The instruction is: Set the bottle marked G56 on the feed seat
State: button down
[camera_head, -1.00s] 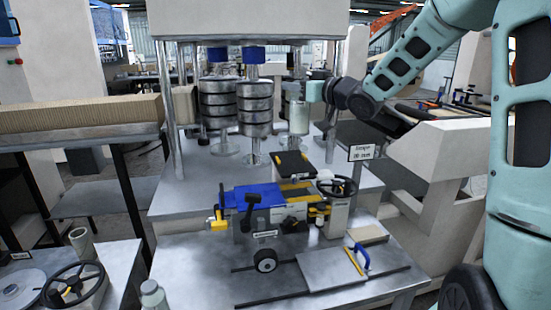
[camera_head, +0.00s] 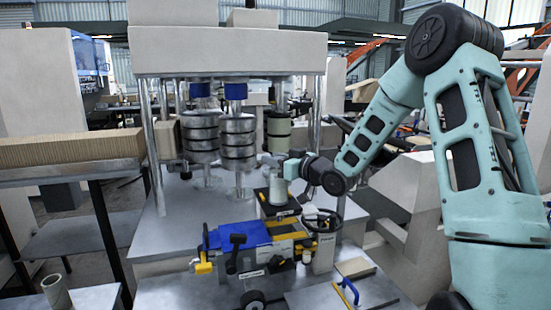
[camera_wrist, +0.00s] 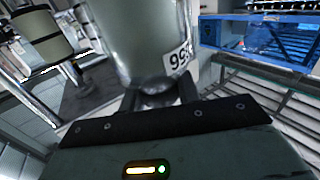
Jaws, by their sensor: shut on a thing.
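The pale grey-green bottle (camera_head: 279,190) is upright over the dark square plate (camera_head: 264,199), behind the blue and yellow unit. In the wrist view the bottle (camera_wrist: 138,38) fills the upper middle, and its white label (camera_wrist: 180,58) shows characters that look like G56, turned on their side. My gripper (camera_head: 290,167) is shut on the bottle, reaching it from the right. No part of the picture names the feed seat; the dark plate may be it. Whether the bottle's base touches the plate, I cannot tell.
A green, dark-banded canister (camera_head: 278,130) stands behind the bottle, beside stacked metal rolls (camera_head: 238,142). A black handwheel (camera_head: 321,220) is close on the right. A press post (camera_head: 316,115) rises near my wrist. The blue cover (camera_head: 238,236) lies in front.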

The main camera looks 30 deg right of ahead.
jog(key=shift+f, duration=0.2)
jog(key=c, duration=1)
grip_release()
jog(key=shift+r, duration=0.2)
